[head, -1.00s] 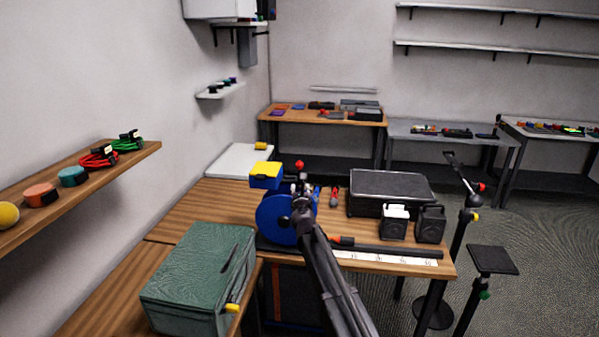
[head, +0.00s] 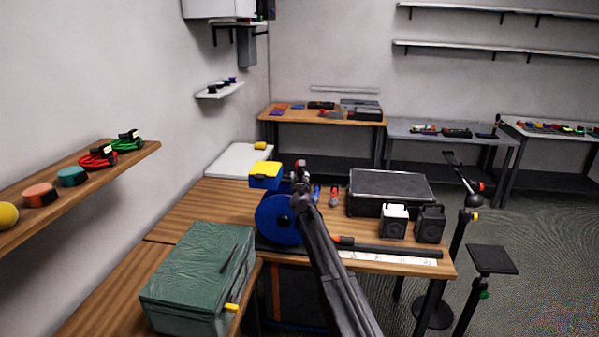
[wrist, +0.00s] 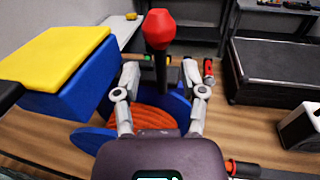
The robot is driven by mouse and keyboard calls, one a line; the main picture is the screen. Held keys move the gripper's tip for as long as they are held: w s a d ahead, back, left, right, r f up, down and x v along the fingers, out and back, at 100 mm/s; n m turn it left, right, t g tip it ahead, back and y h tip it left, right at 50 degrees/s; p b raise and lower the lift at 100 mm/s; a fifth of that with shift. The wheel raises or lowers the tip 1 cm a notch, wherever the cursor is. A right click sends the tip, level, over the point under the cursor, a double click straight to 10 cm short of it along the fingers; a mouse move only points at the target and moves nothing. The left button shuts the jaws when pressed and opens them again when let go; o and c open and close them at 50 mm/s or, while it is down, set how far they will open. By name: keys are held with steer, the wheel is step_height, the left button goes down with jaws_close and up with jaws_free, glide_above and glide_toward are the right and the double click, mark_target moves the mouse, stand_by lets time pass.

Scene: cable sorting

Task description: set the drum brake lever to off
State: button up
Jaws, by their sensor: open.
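The blue cable drum (head: 278,220) stands on the wooden bench, with orange cable (wrist: 152,116) wound on it in the wrist view. The brake lever is upright, with a red knob (wrist: 158,28) on a dark stem. The knob also shows in the head view (head: 300,163), partly covered by my gripper. My gripper (wrist: 160,68) is open and empty over the drum. Its two fingers lie to either side of the lever stem in the picture, with the knob above the fingertips. I cannot tell whether either finger touches the stem.
A blue box with a yellow lid (wrist: 58,60) is close on the left. A black case (head: 390,188) and small white (head: 394,222) and black (head: 430,224) units stand on the right. A green case (head: 200,275) is in front left. Red-handled tools lie behind the drum.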

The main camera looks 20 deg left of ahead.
steer(key=shift+x, duration=2.25)
jaws_close()
